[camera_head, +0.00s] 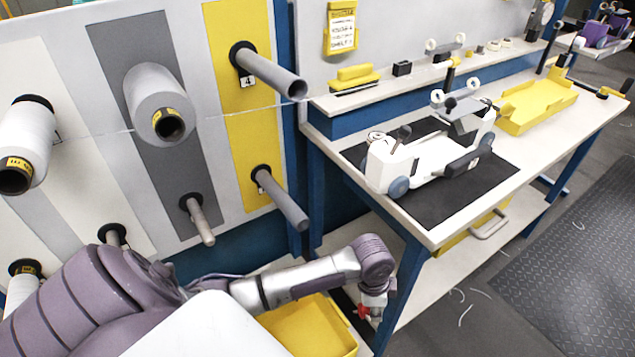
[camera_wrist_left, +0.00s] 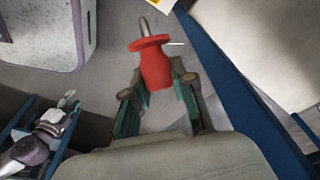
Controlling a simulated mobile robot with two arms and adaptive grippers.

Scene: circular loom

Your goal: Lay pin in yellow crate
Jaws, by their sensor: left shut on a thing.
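The pin (camera_wrist_left: 154,66) has a red grip with a flange and a metal tip. In the left wrist view it sits between the fingers of my left gripper (camera_wrist_left: 158,82), which is shut on its red body, with the tip pointing away. In the head view my left gripper (camera_head: 371,301) hangs low in front of the bench leg, and a bit of the red pin (camera_head: 362,311) shows there. The yellow crate (camera_head: 318,330) is at the bottom, left of the gripper and partly hidden by my arm. My right gripper is not in view.
The bench (camera_head: 440,235) carries a white device (camera_head: 420,160) on a black mat and a yellow tray (camera_head: 540,103). A blue bench leg (camera_head: 400,295) stands close to my left gripper. The rack with spools (camera_head: 160,100) is at the left.

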